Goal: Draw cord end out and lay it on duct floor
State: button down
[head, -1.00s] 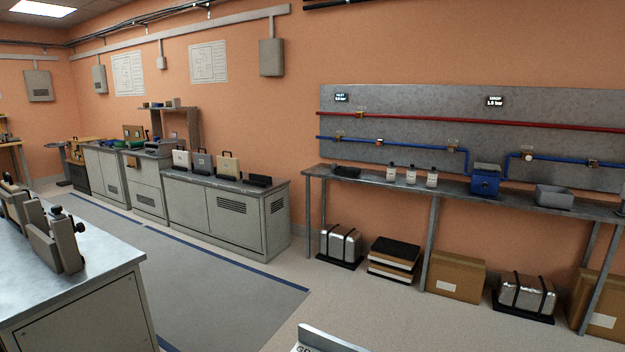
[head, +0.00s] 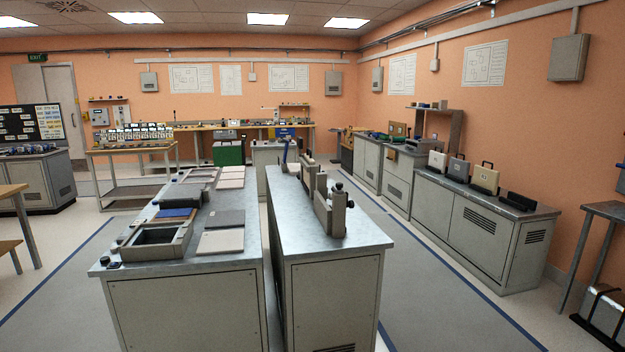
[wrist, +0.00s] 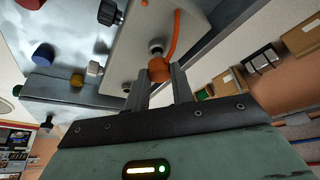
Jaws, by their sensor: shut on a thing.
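In the wrist view my gripper (wrist: 160,80) is shut on the orange cord end (wrist: 159,69), a short orange plug between the two grey fingertips. A thin orange cord (wrist: 175,38) curves up from it across a pale grey plate (wrist: 138,45). A round metal fitting (wrist: 156,47) shows right beyond the plug; I cannot tell whether the plug is still in it or apart from it. I cannot make out the duct floor for sure in either view. My gripper and the cord do not show in the head view.
In the head view a narrow metal-topped bench (head: 300,235) carries upright grey brackets (head: 330,210). A second bench (head: 130,267) beside it holds trays and flat plates. Blue (wrist: 43,54) and yellow (wrist: 77,80) knobs stand left in the wrist view. Open floor lies right of the benches.

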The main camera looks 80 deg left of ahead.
jog(key=shift+r+p, duration=2.85)
jog(key=shift+r, duration=0.25)
jog(key=shift+f, duration=0.1)
